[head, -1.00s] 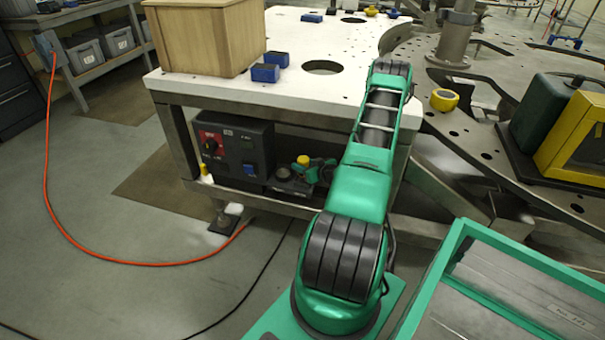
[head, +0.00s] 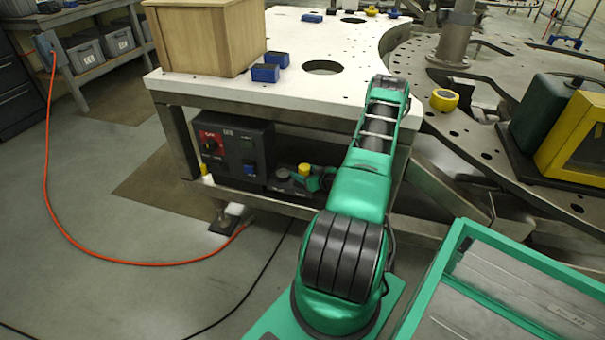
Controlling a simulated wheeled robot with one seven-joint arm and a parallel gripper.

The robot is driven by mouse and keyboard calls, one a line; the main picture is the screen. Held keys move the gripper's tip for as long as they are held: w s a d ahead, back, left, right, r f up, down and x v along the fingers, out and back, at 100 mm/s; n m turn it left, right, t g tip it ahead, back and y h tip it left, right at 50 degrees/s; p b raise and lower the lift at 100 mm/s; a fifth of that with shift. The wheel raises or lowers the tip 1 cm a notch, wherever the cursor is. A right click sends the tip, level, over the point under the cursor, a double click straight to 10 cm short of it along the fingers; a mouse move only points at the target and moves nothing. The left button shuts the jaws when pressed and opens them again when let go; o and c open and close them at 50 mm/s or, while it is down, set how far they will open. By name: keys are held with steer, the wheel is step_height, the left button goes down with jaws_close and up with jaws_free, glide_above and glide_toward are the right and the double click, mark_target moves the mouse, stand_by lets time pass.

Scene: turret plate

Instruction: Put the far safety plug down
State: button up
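A small yellow plug (head: 304,169) shows under the white table, just right of the dark control box, at the lower shelf. My green arm reaches over the table's front edge and its end bends back underneath. My gripper (head: 307,182) is there, small and dim, right by the yellow plug. The fingers are too small and dark to tell whether they are open or shut on the plug. A dark round piece (head: 282,174) sits just left of the plug. I cannot tell whether the plug touches the shelf.
The control box (head: 233,148) with a red panel stands on the lower shelf (head: 270,203). Above, the white table (head: 330,95) bears a wooden crate (head: 205,38) and blue blocks (head: 265,73). A yellow round piece (head: 444,100) lies on the metal plate at right. An orange cable (head: 110,257) crosses the floor.

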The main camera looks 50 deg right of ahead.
steer(key=v, duration=1.2)
steer(key=w+a+r+n+g+y, duration=0.2)
steer(key=a+r+n+g+y, duration=0.15)
steer(key=a+r, duration=0.5)
steer(key=w+a+r+n+g+y, duration=0.2)
steer(key=w+a+r+g+y, duration=0.15)
steer(key=a+r, duration=0.5)
steer(key=s+a+r+m+g+h, duration=0.1)
steer(key=s+a+r+m+g, duration=0.2)
steer(key=s+a+r, duration=0.4)
steer(key=s+a+r+m+g+h, duration=0.2)
steer(key=s+a+r+m, duration=0.4)
steer(key=s+r, duration=0.4)
steer(key=shift+s+a+r+g, duration=0.45)
steer(key=shift+s+g, duration=0.25)
steer(key=shift+s, duration=2.05)
